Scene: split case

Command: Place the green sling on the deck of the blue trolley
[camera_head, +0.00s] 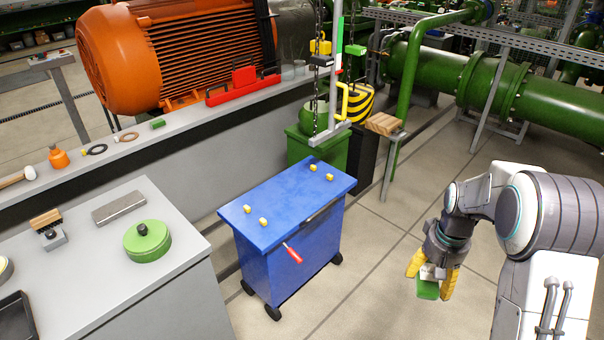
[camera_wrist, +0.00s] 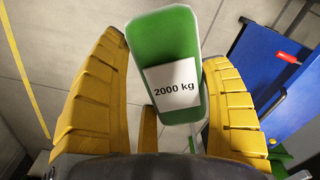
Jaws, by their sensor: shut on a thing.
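The blue trolley (camera_head: 285,205) stands on the floor in the middle of the head view, with several small yellow knobs on its flat deck and a red-handled tool on its side. It also shows at the right of the wrist view (camera_wrist: 262,70). My gripper (camera_head: 432,272) is shut on the green sling (camera_head: 428,289), to the right of the trolley and apart from it. In the wrist view, the sling (camera_wrist: 165,45) is a green block shape with a white "2000 kg" label, between my yellow fingers (camera_wrist: 165,110). The middle of the deck is bare.
A grey cabinet (camera_head: 180,290) with a green round lidded thing (camera_head: 147,241) stands left of the trolley. Behind it are a ledge with an orange motor (camera_head: 175,55), a green bin (camera_head: 310,150) and hanging chains. Open floor (camera_head: 375,250) lies between trolley and gripper.

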